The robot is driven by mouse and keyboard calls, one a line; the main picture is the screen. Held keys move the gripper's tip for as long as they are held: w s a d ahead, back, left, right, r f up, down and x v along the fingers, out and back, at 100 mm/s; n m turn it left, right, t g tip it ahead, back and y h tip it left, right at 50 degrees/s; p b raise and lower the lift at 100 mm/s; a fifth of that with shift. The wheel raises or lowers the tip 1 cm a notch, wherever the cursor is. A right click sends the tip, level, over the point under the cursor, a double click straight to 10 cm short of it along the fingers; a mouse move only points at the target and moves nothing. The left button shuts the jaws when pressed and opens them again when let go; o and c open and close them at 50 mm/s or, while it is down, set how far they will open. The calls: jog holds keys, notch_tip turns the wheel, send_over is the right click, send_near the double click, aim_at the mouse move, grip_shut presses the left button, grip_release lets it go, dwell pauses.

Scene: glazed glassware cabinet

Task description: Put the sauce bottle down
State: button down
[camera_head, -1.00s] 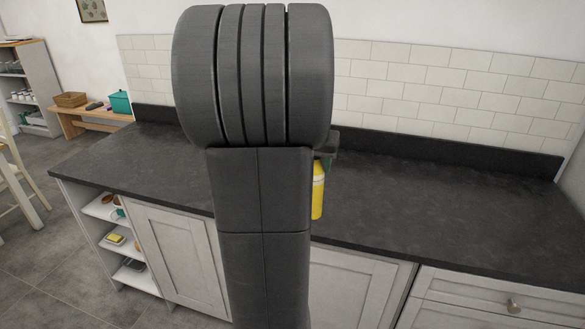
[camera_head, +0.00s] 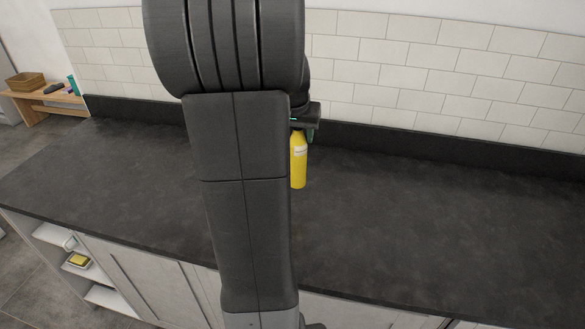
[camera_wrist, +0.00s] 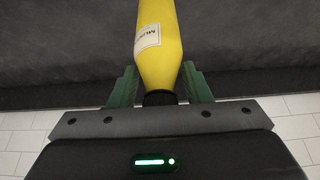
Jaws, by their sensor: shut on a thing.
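The yellow sauce bottle (camera_head: 298,161) hangs upright below my gripper (camera_head: 304,130) in the head view, just right of my arm. In the wrist view the bottle (camera_wrist: 160,45) shows a white label and a dark neck between the two green fingers of my gripper (camera_wrist: 160,88). The gripper is shut on the bottle near its neck. The bottle is over the dark countertop (camera_head: 420,220). I cannot tell whether its base touches the surface. My arm hides part of the counter.
The countertop is bare to the right and left of my arm. A dark upstand and a white tiled wall (camera_head: 420,60) close off the back. Open shelves (camera_head: 75,262) with a yellow item sit below at left. A wooden bench (camera_head: 45,106) with a basket stands far left.

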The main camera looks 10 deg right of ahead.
notch_tip(320, 180, down, 7)
jog(key=shift+f+p, duration=0.2)
jog(key=shift+p, duration=0.2)
jog(key=shift+f, duration=0.2)
jog(key=c, duration=0.7)
grip_release()
jog(key=shift+c, duration=0.2)
